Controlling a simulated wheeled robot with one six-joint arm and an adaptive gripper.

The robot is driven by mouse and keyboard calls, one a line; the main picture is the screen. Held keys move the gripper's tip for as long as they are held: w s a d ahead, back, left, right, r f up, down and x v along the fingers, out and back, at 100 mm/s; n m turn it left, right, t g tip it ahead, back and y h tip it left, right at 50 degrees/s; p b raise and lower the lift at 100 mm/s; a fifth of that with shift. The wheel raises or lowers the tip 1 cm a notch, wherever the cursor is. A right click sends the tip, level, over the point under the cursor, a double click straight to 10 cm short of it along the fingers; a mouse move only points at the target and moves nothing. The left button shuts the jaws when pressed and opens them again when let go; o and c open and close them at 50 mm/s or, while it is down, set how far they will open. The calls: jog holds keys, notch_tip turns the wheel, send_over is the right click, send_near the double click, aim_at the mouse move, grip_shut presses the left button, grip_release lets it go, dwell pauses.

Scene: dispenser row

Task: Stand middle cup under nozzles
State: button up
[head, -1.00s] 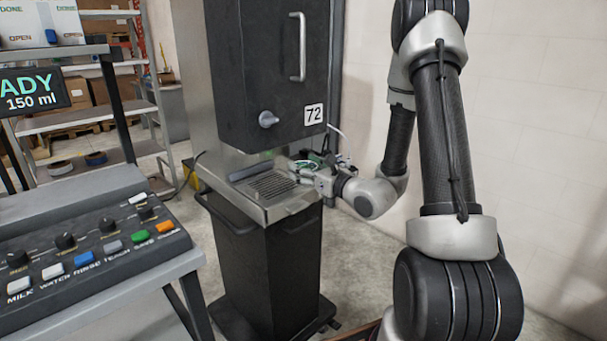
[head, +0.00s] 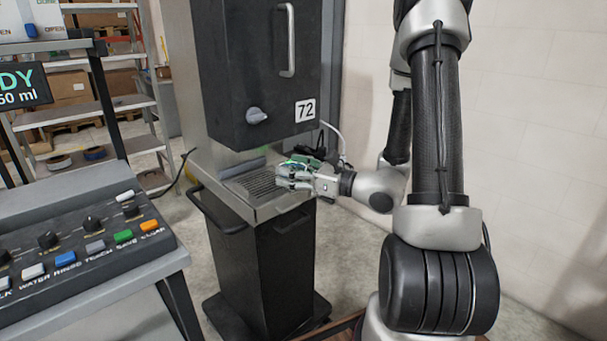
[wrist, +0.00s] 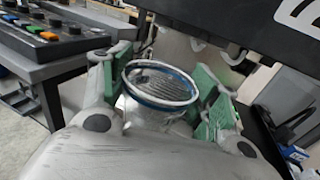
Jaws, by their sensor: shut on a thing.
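A clear cup with a blue rim (wrist: 166,104) stands between the green-padded fingers of my gripper (wrist: 165,84) in the wrist view. My gripper is shut on it, and the cup looks roughly upright. In the head view my gripper (head: 291,172) reaches in from the right over the drip tray's right side, and the cup is mostly hidden by the fingers. The slotted drip tray (head: 252,186) lies under the black dispenser marked 72 (head: 255,75). I cannot tell whether the cup touches the tray.
A button panel (head: 85,245) on a grey table stands at the left front. A handle bar (head: 215,218) sticks out from the dispenser stand. A pale wall (head: 540,130) is at the right. Shelves (head: 115,110) stand behind at the left.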

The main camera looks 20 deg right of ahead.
jog(key=x, duration=0.8)
jog(key=w+d+x, duration=0.1)
jog(key=x, duration=0.3)
jog(key=shift+d+f, duration=0.1)
jog(key=shift+f, duration=0.25)
jog(key=shift+w+f, duration=0.1)
jog(key=shift+f, duration=0.9)
jog(key=shift+f, duration=0.55)
jog(key=o, duration=1)
